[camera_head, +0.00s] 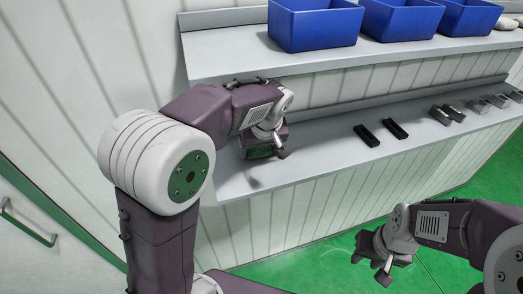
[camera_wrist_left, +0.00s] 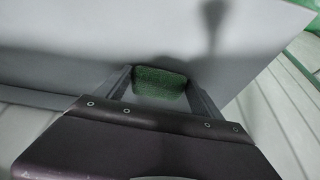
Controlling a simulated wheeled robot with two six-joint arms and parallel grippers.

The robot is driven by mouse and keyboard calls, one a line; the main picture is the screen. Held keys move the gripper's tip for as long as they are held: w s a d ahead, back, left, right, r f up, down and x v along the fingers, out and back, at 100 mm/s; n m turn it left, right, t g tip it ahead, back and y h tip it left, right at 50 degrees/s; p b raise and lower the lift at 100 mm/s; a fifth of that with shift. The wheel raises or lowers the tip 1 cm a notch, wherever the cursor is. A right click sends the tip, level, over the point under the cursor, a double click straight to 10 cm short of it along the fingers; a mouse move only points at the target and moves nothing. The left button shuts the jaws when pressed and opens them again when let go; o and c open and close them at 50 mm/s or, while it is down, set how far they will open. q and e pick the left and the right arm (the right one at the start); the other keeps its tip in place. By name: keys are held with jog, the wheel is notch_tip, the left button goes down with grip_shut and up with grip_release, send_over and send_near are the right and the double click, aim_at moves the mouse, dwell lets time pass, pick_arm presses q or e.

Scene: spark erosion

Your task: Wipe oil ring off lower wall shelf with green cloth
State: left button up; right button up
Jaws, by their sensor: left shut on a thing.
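The lower wall shelf (camera_head: 325,153) is a long grey board on the white panelled wall. My left gripper (camera_head: 268,152) is over its left end, shut on the green cloth (camera_wrist_left: 160,83). In the left wrist view the cloth is a small dark green patch between the two fingers (camera_wrist_left: 162,92), close to the grey shelf surface. I cannot tell whether it touches the shelf. A small dark smudge shows on the shelf just below the gripper; it may be a shadow. No oil ring can be made out. My right gripper (camera_head: 376,260) hangs below the shelf, apart from it, with its fingers spread.
The upper shelf (camera_head: 225,52) holds blue bins (camera_head: 313,25) and runs above my left arm. Two black blocks (camera_head: 367,135) and several metal pieces (camera_head: 441,116) stand further right on the lower shelf. The shelf between the gripper and the black blocks is clear.

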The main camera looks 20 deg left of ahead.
aim_at(268, 173)
pick_arm(q)
jog(key=shift+s+d+f+b, duration=0.15)
jog(key=shift+s+d+b, duration=0.2)
jog(key=shift+s+b, duration=0.1)
jog(key=shift+s+d+b, duration=0.4)
jog(key=shift+s+d, duration=0.1)
jog(key=shift+s, duration=0.3)
jog(key=shift+s+d, duration=0.25)
jog(key=shift+s, duration=0.15)
jog(key=shift+s+d+b, duration=0.45)
jog(key=shift+s+d, duration=0.1)
jog(key=shift+s, duration=0.15)
jog(key=shift+s+d, duration=0.55)
jog(key=shift+s, duration=0.35)
jog(key=shift+w+r, duration=0.1)
jog(key=shift+r, duration=0.1)
